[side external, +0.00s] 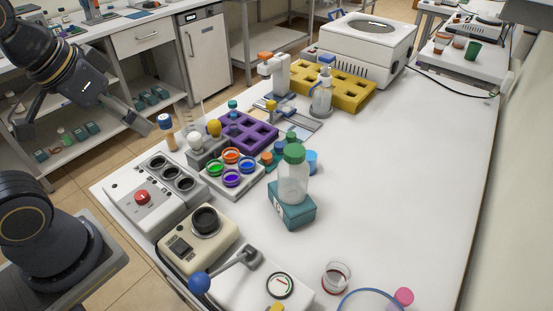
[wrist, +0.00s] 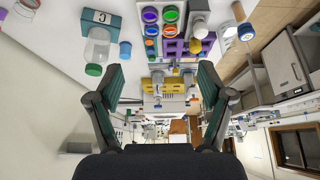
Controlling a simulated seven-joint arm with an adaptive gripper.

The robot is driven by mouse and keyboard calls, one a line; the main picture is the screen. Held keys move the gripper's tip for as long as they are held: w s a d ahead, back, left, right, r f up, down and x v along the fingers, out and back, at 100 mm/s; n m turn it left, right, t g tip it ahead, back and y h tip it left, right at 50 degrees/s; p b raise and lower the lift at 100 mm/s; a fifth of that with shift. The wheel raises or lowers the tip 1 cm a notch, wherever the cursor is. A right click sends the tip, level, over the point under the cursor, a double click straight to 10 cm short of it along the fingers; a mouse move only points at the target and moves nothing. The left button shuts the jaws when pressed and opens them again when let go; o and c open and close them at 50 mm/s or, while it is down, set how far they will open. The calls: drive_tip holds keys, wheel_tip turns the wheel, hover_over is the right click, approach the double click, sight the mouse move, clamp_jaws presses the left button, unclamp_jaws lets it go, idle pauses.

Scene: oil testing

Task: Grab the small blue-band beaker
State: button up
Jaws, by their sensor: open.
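My gripper (side external: 86,126) is open and empty, raised at the upper left of the side view, away from the table things. In the wrist view its two fingers (wrist: 161,72) are wide apart with nothing between them. I cannot clearly make out a small beaker with a blue band. A small blue cylinder (side external: 311,161) stands behind the green-capped bottle, partly hidden; it may also show in the wrist view (wrist: 125,49). A blue-rimmed round vessel (side external: 370,292) is cut off by the bottom edge.
A green-capped bottle (side external: 293,180) stands on a teal box (side external: 291,208). A purple rack (side external: 246,133), a tray of coloured cups (side external: 232,182) and instruments crowd the left. A yellow rack (side external: 345,92) and centrifuge (side external: 367,48) stand behind. The right side is clear.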

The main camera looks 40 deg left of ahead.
drive_tip(key=w+r+n+t, duration=0.1)
drive_tip(key=w+r+t, duration=0.1)
drive_tip(key=w+r, duration=0.2)
drive_tip(key=m+g, duration=0.2)
drive_tip(key=g, duration=0.1)
hover_over(309, 161)
drive_tip(key=s+a, duration=0.2)
drive_tip(key=s, duration=0.3)
wheel_tip(309, 161, down, 16)
drive_tip(key=f, duration=0.1)
drive_tip(key=x, duration=1)
drive_tip(key=w+x, duration=0.1)
drive_tip(key=x, duration=0.4)
drive_tip(key=shift+w+d, duration=0.1)
drive_tip(key=shift+d, duration=0.25)
